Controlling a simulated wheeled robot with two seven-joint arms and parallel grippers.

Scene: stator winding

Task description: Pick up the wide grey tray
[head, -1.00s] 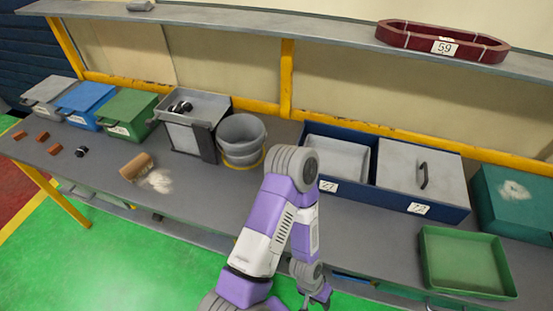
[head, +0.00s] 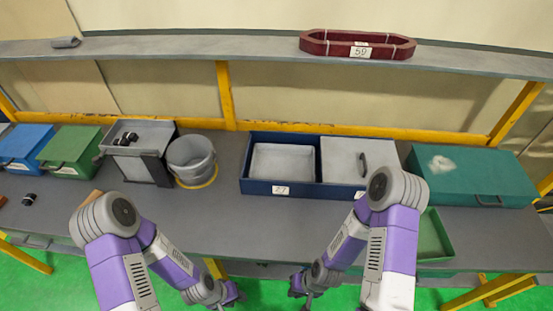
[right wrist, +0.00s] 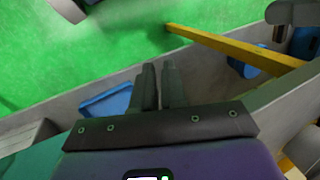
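A wide grey tray (head: 282,162) lies in the left compartment of a long blue box (head: 284,189) on the bench, above the label 27. It looks empty. My left gripper (head: 229,296) hangs low in front of the bench, below and left of the tray; its fingers are too small to read. My right gripper (head: 302,288) hangs in front of the bench, below the tray. In the right wrist view its two fingers (right wrist: 160,85) stand close together with nothing between them. Both grippers are well apart from the tray.
A grey lidded compartment (head: 345,165) fills the box's right half. A grey bucket (head: 192,160) and a grey bin (head: 142,165) stand left of it, a teal box (head: 470,175) and green tray (head: 432,238) right. A shelf (head: 200,48) runs above. Bench in front of the box is clear.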

